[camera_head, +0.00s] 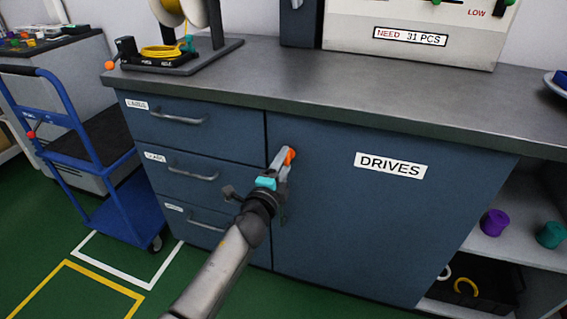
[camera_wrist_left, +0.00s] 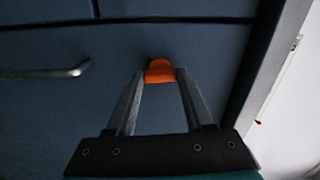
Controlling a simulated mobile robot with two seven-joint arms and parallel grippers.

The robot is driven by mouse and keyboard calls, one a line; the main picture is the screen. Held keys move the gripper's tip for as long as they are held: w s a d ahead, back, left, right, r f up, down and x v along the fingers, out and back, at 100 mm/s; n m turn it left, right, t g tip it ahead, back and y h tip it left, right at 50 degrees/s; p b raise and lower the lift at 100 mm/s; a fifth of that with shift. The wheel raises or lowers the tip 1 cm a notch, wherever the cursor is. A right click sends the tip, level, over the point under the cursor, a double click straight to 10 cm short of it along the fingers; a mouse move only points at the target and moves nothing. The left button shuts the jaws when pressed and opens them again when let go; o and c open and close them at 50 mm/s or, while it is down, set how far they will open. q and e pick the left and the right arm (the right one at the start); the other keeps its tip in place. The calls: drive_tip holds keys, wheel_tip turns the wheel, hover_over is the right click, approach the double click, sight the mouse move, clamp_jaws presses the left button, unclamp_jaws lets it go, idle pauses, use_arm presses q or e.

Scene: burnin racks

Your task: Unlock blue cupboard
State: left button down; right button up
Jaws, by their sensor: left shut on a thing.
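The blue cupboard (camera_head: 340,225) has a door labelled DRIVES, and the door stands closed. A small orange knob (camera_head: 290,155) sits at the upper left of this door. My left gripper (camera_head: 285,160) reaches it from the front and is shut on it. In the left wrist view the orange knob (camera_wrist_left: 159,71) lies between the tips of my left gripper (camera_wrist_left: 160,76). A bar handle (camera_wrist_left: 45,73) shows to the left in that view. My right gripper is not in view.
Drawers with bar handles (camera_head: 182,118) are left of the door. A blue cart (camera_head: 75,150) stands at the far left. The grey worktop (camera_head: 300,85) overhangs the door. Open shelves (camera_head: 505,245) with purple and teal pieces are at the right.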

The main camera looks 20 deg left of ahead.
use_arm(q)
drive_tip(key=shift+m, duration=0.6)
drive_tip(key=shift+c, duration=1.4)
unclamp_jaws()
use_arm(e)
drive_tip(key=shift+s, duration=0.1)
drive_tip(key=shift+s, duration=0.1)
use_arm(q)
drive_tip(key=shift+s, duration=0.25)
drive_tip(key=s+p, duration=0.2)
drive_tip(key=s, duration=1.2)
drive_tip(key=shift+s+a, duration=0.2)
drive_tip(key=shift+s, duration=0.15)
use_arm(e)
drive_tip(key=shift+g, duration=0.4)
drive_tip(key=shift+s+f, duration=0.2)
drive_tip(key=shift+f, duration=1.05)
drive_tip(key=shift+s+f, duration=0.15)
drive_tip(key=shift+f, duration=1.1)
